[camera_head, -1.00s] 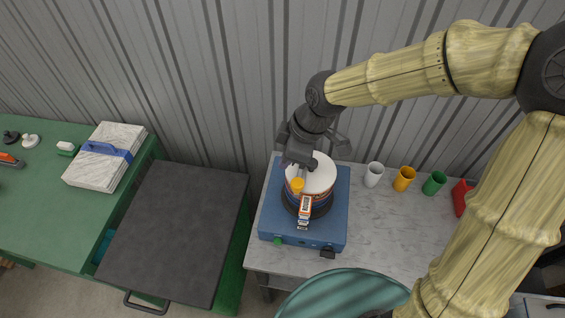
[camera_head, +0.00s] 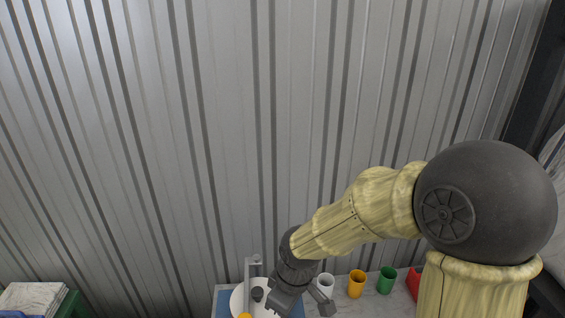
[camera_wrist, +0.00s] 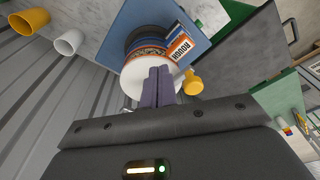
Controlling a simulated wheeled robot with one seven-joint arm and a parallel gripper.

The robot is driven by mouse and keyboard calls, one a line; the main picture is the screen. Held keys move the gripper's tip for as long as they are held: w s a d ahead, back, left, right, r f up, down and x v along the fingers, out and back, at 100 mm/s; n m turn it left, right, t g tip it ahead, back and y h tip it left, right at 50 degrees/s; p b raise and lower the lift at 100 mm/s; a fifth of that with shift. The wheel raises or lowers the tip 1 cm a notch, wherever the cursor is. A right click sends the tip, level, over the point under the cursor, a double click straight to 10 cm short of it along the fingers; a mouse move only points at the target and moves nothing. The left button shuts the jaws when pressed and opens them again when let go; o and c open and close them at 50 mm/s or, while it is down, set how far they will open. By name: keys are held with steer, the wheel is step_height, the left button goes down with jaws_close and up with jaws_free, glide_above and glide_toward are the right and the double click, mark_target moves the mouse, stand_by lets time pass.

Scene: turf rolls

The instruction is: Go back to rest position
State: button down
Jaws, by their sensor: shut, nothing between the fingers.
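My gripper (camera_wrist: 158,88) shows in the wrist view with its two fingers together and nothing between them. Beyond the fingertips is a white round disc (camera_wrist: 137,76) on top of a stack with orange and dark bands, on a blue base (camera_wrist: 151,18). I cannot tell from this view how far the fingers are from the disc. In the head view the white disc (camera_head: 241,302) shows at the bottom edge, partly behind my wrist; my fingertips are cut off or hidden there.
White (camera_head: 325,285), orange (camera_head: 357,283) and green (camera_head: 387,279) cups stand right of the blue base, with a red item (camera_head: 415,283) beyond. A ribbed metal wall (camera_head: 230,120) rises behind. A yellow knob (camera_wrist: 193,84) and a box lettered "ROUGH" (camera_wrist: 180,47) sit by the disc.

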steer(key=s+d+f+m+t+b, duration=0.1)
steer(key=d+m, duration=0.5)
steer(key=d, duration=0.1)
steer(key=s+d+f+m+h+b, duration=0.1)
steer(key=s+d+m+b, duration=0.1)
steer(key=d+m, duration=0.3)
steer(key=d, duration=0.3)
steer(key=shift+s+m+t+h, duration=0.25)
steer(key=shift+m+t+h, duration=0.05)
steer(key=shift+m+t, duration=0.1)
steer(key=shift+f, duration=0.1)
